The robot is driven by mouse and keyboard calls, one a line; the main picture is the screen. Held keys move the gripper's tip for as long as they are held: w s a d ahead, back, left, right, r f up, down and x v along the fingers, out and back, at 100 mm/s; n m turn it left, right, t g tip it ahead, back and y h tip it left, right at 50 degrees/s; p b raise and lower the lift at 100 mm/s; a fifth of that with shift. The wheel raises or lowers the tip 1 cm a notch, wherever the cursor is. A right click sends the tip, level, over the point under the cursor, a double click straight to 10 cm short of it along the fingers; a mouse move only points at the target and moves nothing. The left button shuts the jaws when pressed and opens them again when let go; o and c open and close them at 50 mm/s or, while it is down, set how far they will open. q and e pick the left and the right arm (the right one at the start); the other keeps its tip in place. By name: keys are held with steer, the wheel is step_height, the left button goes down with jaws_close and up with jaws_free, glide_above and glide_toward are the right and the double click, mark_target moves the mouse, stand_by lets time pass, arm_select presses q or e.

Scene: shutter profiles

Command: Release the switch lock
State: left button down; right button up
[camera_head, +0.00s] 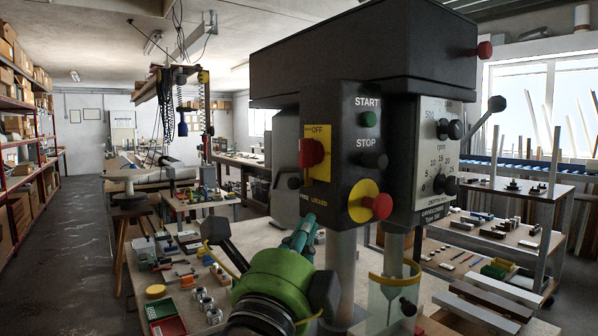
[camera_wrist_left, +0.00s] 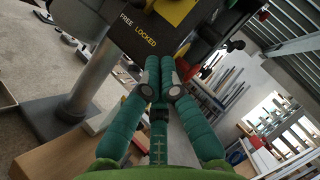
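The drill press's dark control box (camera_head: 340,130) stands in front of me. It carries a red switch (camera_head: 312,152) on a yellow plate marked OFF. Below it is the lettering FREE LOCKED (camera_head: 313,198), which also shows in the left wrist view (camera_wrist_left: 138,32). A small dark knob (camera_head: 294,183) sits by the box's left edge; I cannot tell how it is turned. My left gripper (camera_head: 303,228) points up just below the lettering. In the left wrist view its teal fingers (camera_wrist_left: 160,78) are together, with nothing visible between them. Contact with the box cannot be told. My right gripper is out of view.
A yellow-ringed red stop button (camera_head: 378,206) sticks out right of the lettering. The drill's column (camera_head: 341,265) and clear guard (camera_head: 397,290) stand right of my gripper.

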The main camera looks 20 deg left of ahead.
mark_target(309, 183)
arm_select(q)
steer(key=w+a+r, duration=0.1)
steer(key=w, duration=0.1)
steer(key=w+a+r+p, duration=0.1)
steer(key=w, duration=0.1)
steer(key=w+r+p, duration=0.1)
steer(key=w, duration=0.1)
steer(key=shift+a, duration=0.4)
steer(key=shift+w+d, duration=0.1)
